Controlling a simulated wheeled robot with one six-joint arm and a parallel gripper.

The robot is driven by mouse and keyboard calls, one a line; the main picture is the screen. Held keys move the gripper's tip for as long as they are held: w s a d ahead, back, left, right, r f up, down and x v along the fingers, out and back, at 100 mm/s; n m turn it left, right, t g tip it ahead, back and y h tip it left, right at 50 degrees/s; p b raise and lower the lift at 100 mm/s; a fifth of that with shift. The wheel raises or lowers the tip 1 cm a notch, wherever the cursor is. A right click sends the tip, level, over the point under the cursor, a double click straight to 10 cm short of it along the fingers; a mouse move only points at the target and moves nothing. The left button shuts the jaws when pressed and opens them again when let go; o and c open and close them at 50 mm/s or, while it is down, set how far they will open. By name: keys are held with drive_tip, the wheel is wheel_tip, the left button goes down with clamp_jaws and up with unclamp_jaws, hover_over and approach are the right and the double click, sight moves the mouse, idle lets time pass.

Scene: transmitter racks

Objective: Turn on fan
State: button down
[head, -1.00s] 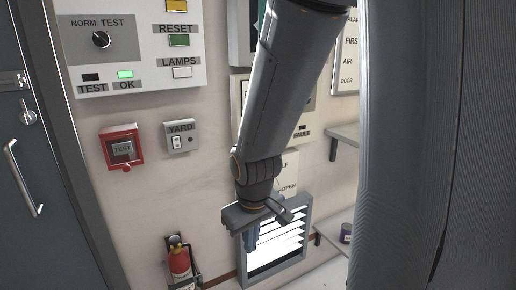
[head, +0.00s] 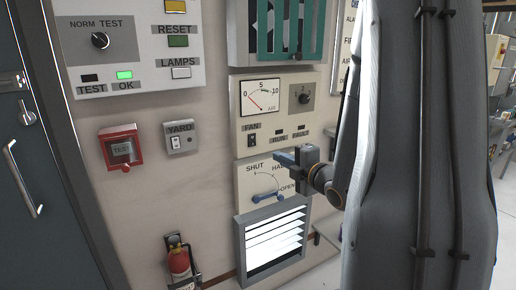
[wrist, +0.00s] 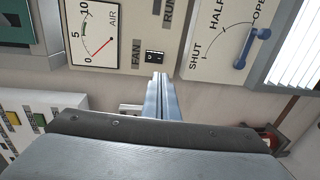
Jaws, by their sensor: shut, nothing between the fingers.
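The fan switch (head: 252,141) is a small dark rocker under the FAN label on the cream fan panel (head: 240,122). The wrist view shows the switch (wrist: 154,57) just beyond my fingertips. My gripper (head: 286,156) is shut and empty, in front of the panel, below and right of the switch in the head view. In the wrist view my gripper (wrist: 160,80) points at the switch with a visible gap. The RUN lamp (head: 279,139) and FAULT lamp (head: 300,134) look dark. The AIR gauge (head: 261,97) has its needle near 0.
A blue damper lever (head: 268,196) points toward OPEN, above a bright louvre (head: 272,243). A fire extinguisher (head: 179,262) hangs low on the wall.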

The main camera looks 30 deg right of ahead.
sight(253, 145)
drive_tip(key=shift+w, duration=0.15)
drive_tip(key=w+p, duration=0.1)
drive_tip(key=w, duration=0.3)
drive_tip(key=w+f+p, duration=0.1)
drive_tip(key=w, duration=0.4)
drive_tip(key=w+p, duration=0.2)
drive_tip(key=w, duration=0.2)
drive_tip(key=shift+w+a+f, duration=0.25)
drive_tip(key=shift+a+f, duration=0.05)
drive_tip(key=shift+f, duration=0.05)
